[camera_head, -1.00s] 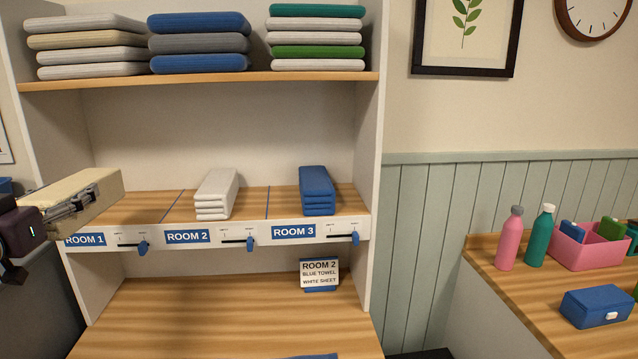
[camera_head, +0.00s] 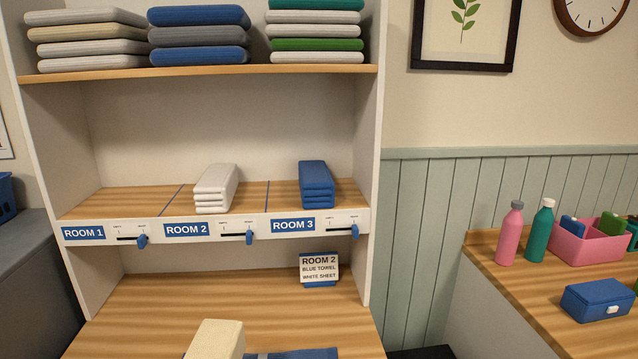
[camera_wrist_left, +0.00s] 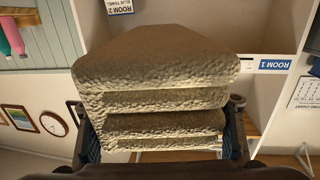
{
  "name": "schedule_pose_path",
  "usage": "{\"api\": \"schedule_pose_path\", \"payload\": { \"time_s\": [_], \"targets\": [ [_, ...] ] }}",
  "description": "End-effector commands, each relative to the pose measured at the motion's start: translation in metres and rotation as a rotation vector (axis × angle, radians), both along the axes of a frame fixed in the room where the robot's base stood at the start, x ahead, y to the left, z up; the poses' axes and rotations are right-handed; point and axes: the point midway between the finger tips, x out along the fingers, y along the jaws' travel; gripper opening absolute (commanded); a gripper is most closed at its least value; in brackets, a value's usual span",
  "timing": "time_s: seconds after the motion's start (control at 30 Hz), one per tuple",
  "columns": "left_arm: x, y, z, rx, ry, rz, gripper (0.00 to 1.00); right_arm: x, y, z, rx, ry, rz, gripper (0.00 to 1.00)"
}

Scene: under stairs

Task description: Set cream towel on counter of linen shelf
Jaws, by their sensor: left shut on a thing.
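The folded cream towel (camera_head: 216,339) is at the bottom edge of the head view, in front of or over the lower wooden counter (camera_head: 150,312) of the linen shelf. Whether it touches the counter cannot be told. In the left wrist view the layered cream towel (camera_wrist_left: 155,75) fills the middle. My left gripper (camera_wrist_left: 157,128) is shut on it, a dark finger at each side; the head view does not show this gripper. My right gripper is not in view.
A blue cloth (camera_head: 295,354) lies right of the towel at the counter's front. A ROOM 2 card (camera_head: 319,268) stands at the counter's back right. Above, the ROOM 1 section (camera_head: 115,203) is bare; ROOM 2 holds white linen (camera_head: 215,188), ROOM 3 blue towels (camera_head: 317,184).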

Motion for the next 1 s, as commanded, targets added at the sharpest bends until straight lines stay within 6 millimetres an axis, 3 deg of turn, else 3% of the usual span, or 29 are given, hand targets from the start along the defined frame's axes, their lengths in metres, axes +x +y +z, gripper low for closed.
{"api": "schedule_pose_path", "payload": {
  "time_s": [0.23,0.63,1.0],
  "targets": [
    [-0.027,-0.007,0.001,-0.001,0.002,0.033,0.08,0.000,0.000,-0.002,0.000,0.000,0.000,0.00],
    [-0.092,-0.007,-0.025,0.000,0.004,0.033,0.07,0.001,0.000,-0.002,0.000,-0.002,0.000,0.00],
    [-0.103,-0.007,-0.026,0.001,-0.002,0.034,0.07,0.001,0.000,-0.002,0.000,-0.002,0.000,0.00]
  ]
}}
